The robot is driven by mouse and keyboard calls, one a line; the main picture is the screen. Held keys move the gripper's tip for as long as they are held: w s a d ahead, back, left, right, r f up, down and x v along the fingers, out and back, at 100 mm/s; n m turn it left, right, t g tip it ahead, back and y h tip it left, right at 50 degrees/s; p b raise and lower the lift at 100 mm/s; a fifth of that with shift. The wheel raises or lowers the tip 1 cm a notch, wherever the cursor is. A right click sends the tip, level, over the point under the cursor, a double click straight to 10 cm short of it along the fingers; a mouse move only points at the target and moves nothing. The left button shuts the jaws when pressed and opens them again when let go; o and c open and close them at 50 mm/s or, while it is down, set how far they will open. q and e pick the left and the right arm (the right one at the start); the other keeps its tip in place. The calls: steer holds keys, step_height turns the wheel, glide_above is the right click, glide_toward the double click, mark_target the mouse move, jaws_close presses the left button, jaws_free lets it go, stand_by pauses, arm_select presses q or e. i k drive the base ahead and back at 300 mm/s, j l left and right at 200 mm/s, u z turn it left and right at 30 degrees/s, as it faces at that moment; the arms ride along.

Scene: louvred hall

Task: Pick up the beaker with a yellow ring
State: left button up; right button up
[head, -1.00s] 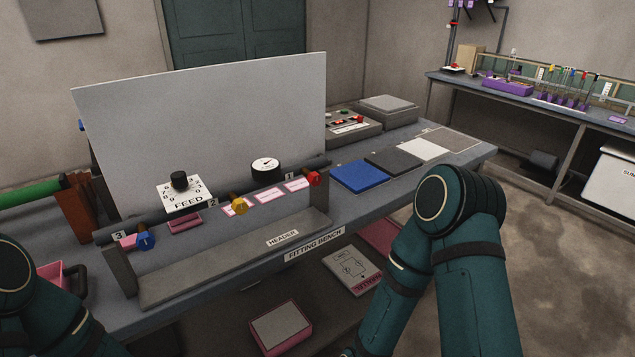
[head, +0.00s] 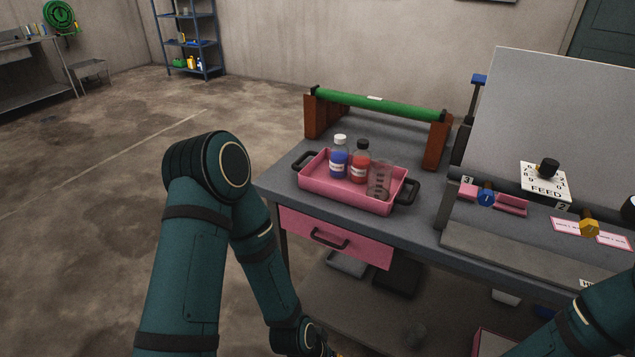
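A clear beaker (head: 380,181) with dark markings stands in the right end of a pink tray (head: 345,197) on the bench. I cannot make out a yellow ring on it at this size. My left arm comes down in front of the bench's left end, and its wrist runs off the bottom edge. My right arm shows only at the bottom right corner.
A blue bottle (head: 339,160) and a red bottle (head: 360,165) stand in the tray beside the beaker. A green roller (head: 380,104) on brown blocks is behind. A header rack with valves (head: 487,197) stands to the right. Open floor lies left.

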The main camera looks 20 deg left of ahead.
mark_target(381, 169)
steer(key=u, duration=0.2)
steer(key=j+z, duration=0.1)
steer(key=z, duration=1.25)
steer(key=j+z, duration=0.2)
steer(key=j, duration=0.65)
